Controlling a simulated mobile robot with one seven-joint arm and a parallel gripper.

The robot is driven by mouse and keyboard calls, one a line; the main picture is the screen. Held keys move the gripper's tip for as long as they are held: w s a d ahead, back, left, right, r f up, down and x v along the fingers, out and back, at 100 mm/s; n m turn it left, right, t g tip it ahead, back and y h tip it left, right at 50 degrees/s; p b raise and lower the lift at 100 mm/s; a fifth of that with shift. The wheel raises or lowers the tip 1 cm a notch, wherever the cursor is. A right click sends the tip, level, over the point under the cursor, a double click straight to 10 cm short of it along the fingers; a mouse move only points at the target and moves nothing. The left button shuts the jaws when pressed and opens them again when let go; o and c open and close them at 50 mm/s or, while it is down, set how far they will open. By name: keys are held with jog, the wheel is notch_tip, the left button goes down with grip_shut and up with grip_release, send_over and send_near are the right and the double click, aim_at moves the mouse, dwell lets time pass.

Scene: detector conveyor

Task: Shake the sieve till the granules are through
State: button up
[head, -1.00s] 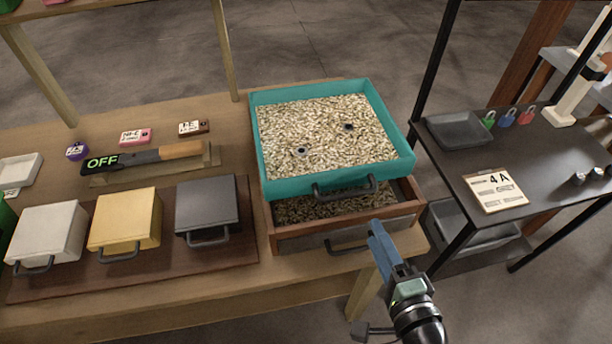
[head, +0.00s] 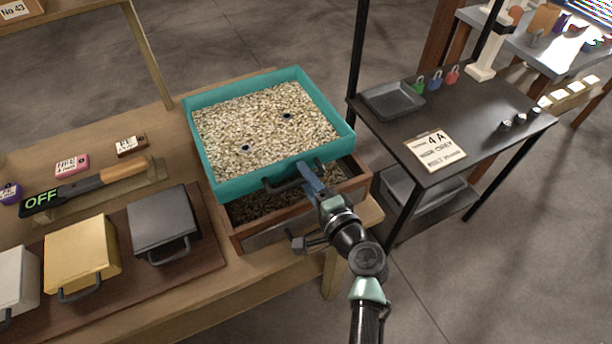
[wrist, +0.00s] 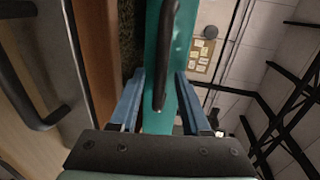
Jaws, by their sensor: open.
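The teal sieve (head: 232,184) is a square tray full of pale granules (head: 265,125), with two small dark round things among them. It sits over a wooden box (head: 300,220) whose inside shows darker granules (head: 265,203). The sieve's dark handle (head: 284,185) is on its front wall. My gripper (head: 308,176) is at the right end of this handle. In the wrist view my gripper (wrist: 158,95) has its blue fingers apart, with the handle (wrist: 165,60) and teal wall (wrist: 152,50) between them. Whether the fingers touch the handle cannot be told.
On the left stand white, yellow (head: 82,255) and grey (head: 163,225) lidded boxes, and a detector wand reading OFF (head: 45,201). To the right, a dark table (head: 480,140) holds a black tray (head: 392,99), padlocks and a card marked 4 A (head: 435,150).

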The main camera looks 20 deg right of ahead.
jog(key=shift+w, duration=0.15)
grip_shut()
dwell(1.4)
